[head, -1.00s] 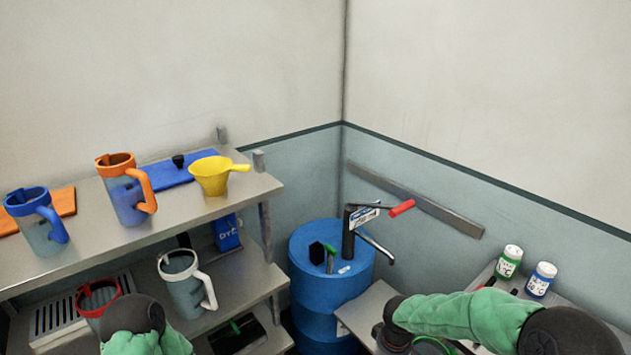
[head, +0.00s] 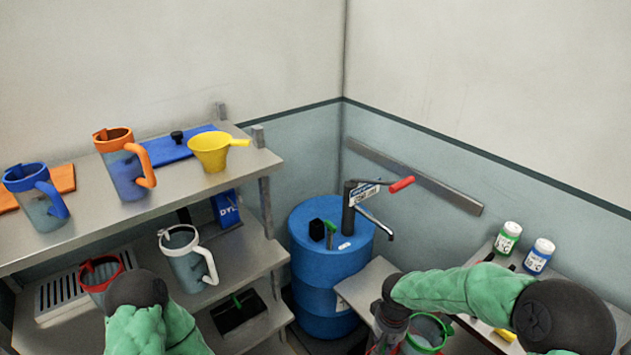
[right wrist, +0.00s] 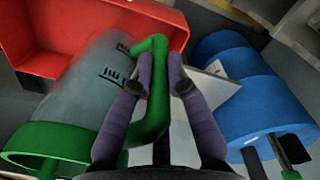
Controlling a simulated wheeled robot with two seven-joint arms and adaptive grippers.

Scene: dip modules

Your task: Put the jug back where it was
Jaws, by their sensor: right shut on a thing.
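A clear jug with a green rim (head: 428,333) shows at the bottom edge of the head view, partly cut off and partly behind my right arm. In the right wrist view the jug (right wrist: 82,85) lies left of the fingers, with its green rim at the lower left and measuring marks on its wall. My right gripper (right wrist: 158,75) is shut on the jug's green handle; the gripper also shows at the bottom of the head view (head: 388,328). My left arm shows at the lower left, but its gripper is not visible.
A blue drum (head: 325,265) with a hand pump stands in the corner. Shelves at left hold a blue jug (head: 40,205), an orange jug (head: 125,168), a white jug (head: 188,265), a red jug (head: 100,278) and a yellow scoop (head: 212,152). A red bin (right wrist: 40,35) is beside the held jug.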

